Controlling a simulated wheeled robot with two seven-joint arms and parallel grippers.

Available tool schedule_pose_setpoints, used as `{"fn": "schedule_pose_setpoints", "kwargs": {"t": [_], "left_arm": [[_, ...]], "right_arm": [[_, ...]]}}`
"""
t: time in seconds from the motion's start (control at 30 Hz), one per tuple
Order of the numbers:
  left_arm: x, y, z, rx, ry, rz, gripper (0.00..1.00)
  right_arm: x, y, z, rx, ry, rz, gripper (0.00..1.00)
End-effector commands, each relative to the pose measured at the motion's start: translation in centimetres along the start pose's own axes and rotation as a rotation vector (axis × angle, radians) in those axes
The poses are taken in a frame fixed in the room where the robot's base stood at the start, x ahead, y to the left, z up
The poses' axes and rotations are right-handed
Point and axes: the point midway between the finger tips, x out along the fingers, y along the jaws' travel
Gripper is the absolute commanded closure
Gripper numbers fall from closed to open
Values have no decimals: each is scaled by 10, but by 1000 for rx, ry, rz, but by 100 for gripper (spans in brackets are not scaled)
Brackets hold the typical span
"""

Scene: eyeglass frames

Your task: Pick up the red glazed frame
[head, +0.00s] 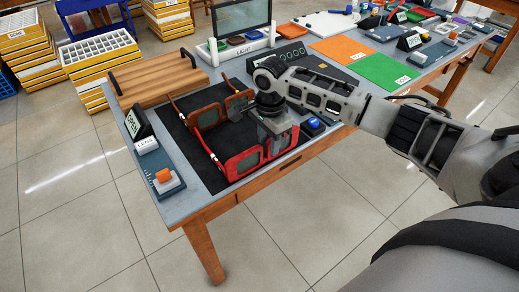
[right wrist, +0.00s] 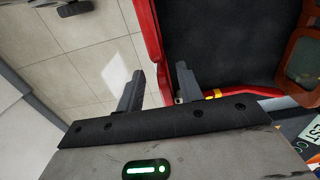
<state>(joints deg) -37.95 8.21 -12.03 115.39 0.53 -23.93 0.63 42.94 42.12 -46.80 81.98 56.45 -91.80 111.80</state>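The red frame (head: 229,166) stands on the dark mat (head: 194,161) near the table's front edge, its front toward me and its arms reaching back. Its lens openings look greyish. My right gripper (head: 275,137) is over the right end of its front and hides part of it. In the right wrist view my right gripper (right wrist: 158,74) is open, and the red frame's rim (right wrist: 150,30) runs into the gap between the fingers. Whether a finger touches it I cannot tell. A brown-red frame (head: 208,117) stands just behind it. My left gripper is not in view.
A wooden tray (head: 158,79) lies behind. A blue button (head: 314,123) is right of my gripper. Orange and green mats (head: 383,72) lie farther right.

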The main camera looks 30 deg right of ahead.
Motion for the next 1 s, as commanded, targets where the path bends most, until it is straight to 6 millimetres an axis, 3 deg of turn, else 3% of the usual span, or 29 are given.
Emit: {"fn": "schedule_pose_setpoints", "kwargs": {"t": [0.33, 0.63, 0.77, 1.0], "left_arm": [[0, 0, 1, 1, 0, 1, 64], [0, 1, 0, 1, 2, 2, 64], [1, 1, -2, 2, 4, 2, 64], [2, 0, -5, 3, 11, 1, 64]], "right_arm": [[46, -2, 1, -1, 1, 2, 64], [51, -2, 1, -2, 1, 0, 64], [51, -2, 1, -1, 1, 0, 97], [50, -3, 1, -1, 1, -1, 100]]}}
